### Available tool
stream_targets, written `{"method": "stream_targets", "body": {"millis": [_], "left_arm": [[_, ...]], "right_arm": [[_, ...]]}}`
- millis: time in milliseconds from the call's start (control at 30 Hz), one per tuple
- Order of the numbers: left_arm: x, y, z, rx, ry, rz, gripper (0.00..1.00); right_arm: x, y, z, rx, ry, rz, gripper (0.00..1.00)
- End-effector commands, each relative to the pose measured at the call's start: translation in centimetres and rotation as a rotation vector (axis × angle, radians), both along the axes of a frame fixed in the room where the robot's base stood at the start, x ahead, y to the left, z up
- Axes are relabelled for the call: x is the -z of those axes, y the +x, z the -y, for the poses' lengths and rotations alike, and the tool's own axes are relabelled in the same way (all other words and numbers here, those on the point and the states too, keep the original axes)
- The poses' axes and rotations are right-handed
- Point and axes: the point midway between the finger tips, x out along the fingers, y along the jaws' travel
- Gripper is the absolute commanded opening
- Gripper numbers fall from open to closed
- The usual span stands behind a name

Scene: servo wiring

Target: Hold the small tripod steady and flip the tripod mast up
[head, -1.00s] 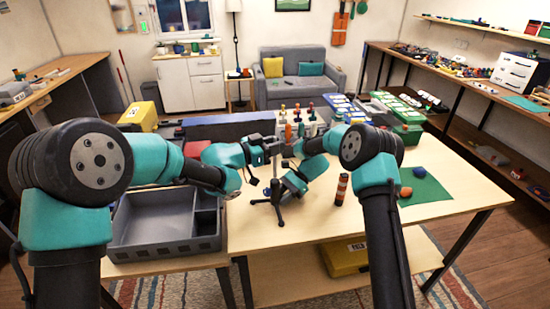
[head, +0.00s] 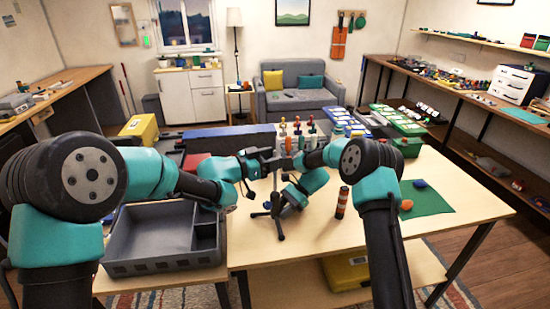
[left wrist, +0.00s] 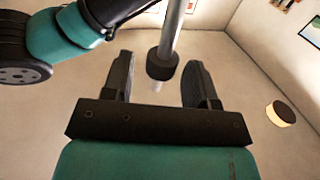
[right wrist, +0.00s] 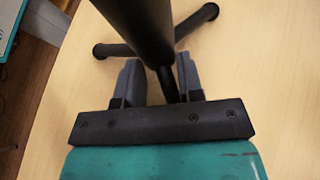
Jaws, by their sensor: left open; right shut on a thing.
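The small black tripod (head: 276,208) stands on the light wooden table, and its spread feet show in the right wrist view (right wrist: 203,17). My right gripper (right wrist: 158,80) is shut on the tripod's lower black post, just above the legs. The grey tripod mast (left wrist: 171,30), with a black collar, rises between the fingers of my left gripper (left wrist: 160,80) in the left wrist view. That gripper is open, with a gap on both sides of the mast. In the head view my left gripper (head: 268,160) is near the tripod's top, where arms hide much of it.
A grey divided tray (head: 150,240) lies left of the tripod. An orange and black striped cylinder (head: 342,203) stands to its right. A green mat (head: 428,198) with small orange and blue items is farther right. Bottles and green boxes (head: 405,145) line the back.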

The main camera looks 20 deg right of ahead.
Motion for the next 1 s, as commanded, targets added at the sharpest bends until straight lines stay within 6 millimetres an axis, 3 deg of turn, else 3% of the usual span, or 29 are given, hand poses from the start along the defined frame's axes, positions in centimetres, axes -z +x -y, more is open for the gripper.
{"method": "stream_targets", "body": {"millis": [533, 733, 1000], "left_arm": [[-0.1, -1.8, -9.2, -0.003, -0.001, 0.000, 0.53], [0.0, -2.1, -10.7, 0.000, -0.001, 0.000, 0.53], [-0.1, -2.2, -10.8, 0.000, -0.001, 0.001, 0.53]], "right_arm": [[-0.1, 0.0, 0.0, 0.000, 0.000, 0.001, 0.21], [-0.1, 0.0, 0.0, 0.000, 0.000, 0.001, 0.21], [-0.1, 0.0, 0.0, 0.000, 0.000, 0.001, 0.21]]}}
